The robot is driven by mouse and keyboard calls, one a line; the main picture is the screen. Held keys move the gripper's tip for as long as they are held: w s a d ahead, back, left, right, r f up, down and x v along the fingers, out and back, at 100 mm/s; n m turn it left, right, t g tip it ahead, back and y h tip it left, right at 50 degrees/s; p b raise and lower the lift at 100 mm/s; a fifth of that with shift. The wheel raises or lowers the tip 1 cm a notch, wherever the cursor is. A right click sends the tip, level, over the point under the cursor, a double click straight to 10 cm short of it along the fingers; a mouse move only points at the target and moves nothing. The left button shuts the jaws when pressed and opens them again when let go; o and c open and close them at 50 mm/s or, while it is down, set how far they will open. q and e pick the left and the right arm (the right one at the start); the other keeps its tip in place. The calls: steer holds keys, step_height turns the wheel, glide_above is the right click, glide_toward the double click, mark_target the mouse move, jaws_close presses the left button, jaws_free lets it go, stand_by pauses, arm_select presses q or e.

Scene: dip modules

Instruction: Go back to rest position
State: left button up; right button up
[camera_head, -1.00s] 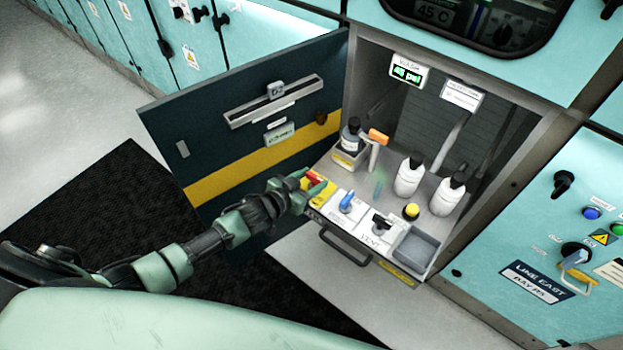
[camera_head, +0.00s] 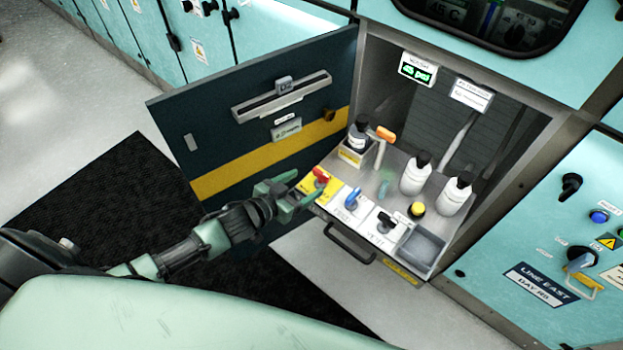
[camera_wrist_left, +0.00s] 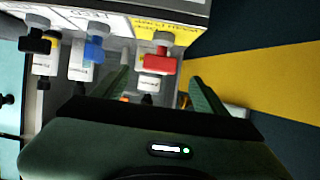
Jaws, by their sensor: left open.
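My left gripper (camera_head: 296,195) is open and empty in the head view, just left of the pull-out shelf's front left corner. The red valve handle (camera_head: 321,174) on its yellow plate lies just past the fingertips, apart from them as far as I can see. In the left wrist view, my left gripper (camera_wrist_left: 161,88) shows two spread green fingers, with the red handle (camera_wrist_left: 159,63) ahead between them. My right gripper is in neither view.
An open dark door (camera_head: 235,130) with a yellow stripe stands behind my left arm. The shelf (camera_head: 392,192) carries a blue handle (camera_head: 352,199), a black handle (camera_head: 386,222), bottles and a grey tray (camera_head: 423,247). A black mat (camera_head: 100,205) covers the floor at left.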

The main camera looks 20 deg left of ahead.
arm_select(q)
steer(key=shift+s+a+r, duration=0.2)
steer(key=shift+s, duration=0.25)
steer(key=s+a+f+n+g+y, duration=0.15)
steer(key=s+f, duration=0.25)
steer(key=f, duration=0.4)
steer(key=s+a+f+g+y, duration=0.1)
steer(key=s+a+f+g, duration=0.15)
steer(key=s+f, duration=0.4)
steer(key=s+a+f+g+y, duration=0.1)
steer(key=s+a+f+y, duration=0.15)
steer(key=f, duration=0.65)
steer(key=s+d+f+g, duration=0.1)
steer(key=s+f, duration=0.4)
steer(key=s, duration=0.5)
steer(key=s+d+f+g, duration=0.1)
steer(key=s+f+g, duration=0.2)
steer(key=s, duration=0.7)
steer(key=s+d+f+g, duration=0.1)
steer(key=s+f+g, duration=0.1)
steer(key=s+f, duration=0.4)
steer(key=s, duration=0.4)
steer(key=shift+d+f+g, duration=0.2)
steer(key=shift+f+g, duration=0.1)
steer(key=shift+f, duration=0.05)
